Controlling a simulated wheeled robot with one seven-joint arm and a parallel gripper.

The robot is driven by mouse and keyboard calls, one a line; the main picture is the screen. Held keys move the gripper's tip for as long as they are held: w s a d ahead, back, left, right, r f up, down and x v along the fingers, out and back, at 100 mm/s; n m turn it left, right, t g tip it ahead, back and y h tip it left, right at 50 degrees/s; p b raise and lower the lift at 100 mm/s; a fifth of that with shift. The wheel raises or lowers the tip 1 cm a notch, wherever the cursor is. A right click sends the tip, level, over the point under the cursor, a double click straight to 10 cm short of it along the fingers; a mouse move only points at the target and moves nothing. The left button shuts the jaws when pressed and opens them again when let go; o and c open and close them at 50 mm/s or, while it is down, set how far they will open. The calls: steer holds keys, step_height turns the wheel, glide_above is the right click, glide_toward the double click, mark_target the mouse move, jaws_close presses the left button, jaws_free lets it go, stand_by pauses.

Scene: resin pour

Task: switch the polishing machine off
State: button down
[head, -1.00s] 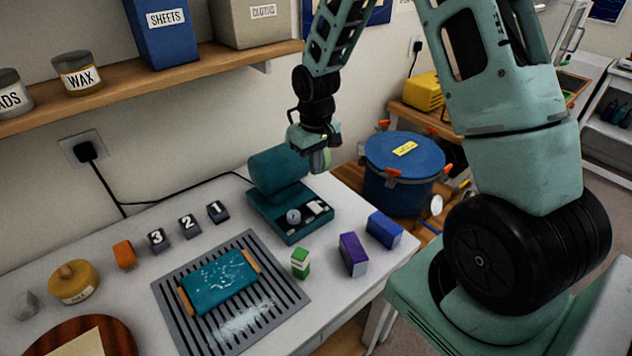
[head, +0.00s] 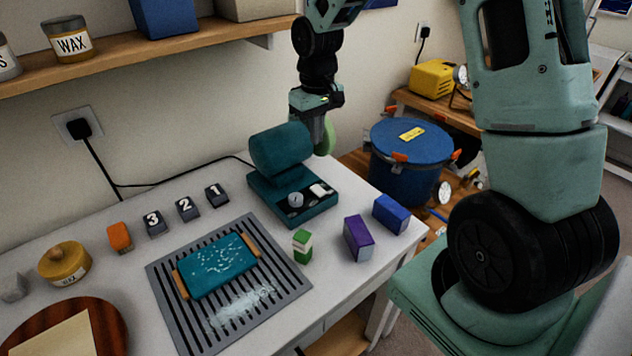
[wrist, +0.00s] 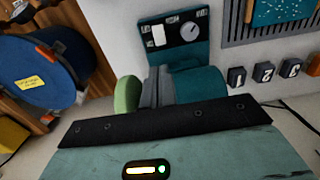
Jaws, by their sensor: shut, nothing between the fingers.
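The polishing machine (head: 281,150) is a teal motor housing on a flat base at the back right of the white table. A green wheel (head: 325,138) sits at its right end. The base's front panel carries a round grey dial (head: 296,200) and a white switch (head: 319,190). The wrist view shows the dial (wrist: 190,30) and switch (wrist: 158,36) beyond the housing; I cannot tell the switch's position. My gripper (head: 311,117) is above and behind the housing, near the wheel. Its fingers (wrist: 153,88) are shut and empty, pointing toward the machine; their tips are partly hidden in the head view.
A grooved grey mat (head: 165,290) holds a teal tray. Numbered dark blocks (head: 185,208), a green-white box (head: 302,246), a purple box (head: 358,238) and a blue box (head: 391,214) stand around. A blue drum (head: 405,165) is right of the table. A shelf (head: 190,45) overhangs left.

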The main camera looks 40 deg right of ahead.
mark_target(315, 187)
steer(key=shift+w+b, duration=0.15)
steer(key=shift+b, duration=1)
step_height(315, 187, down, 14)
steer(key=p, duration=0.3)
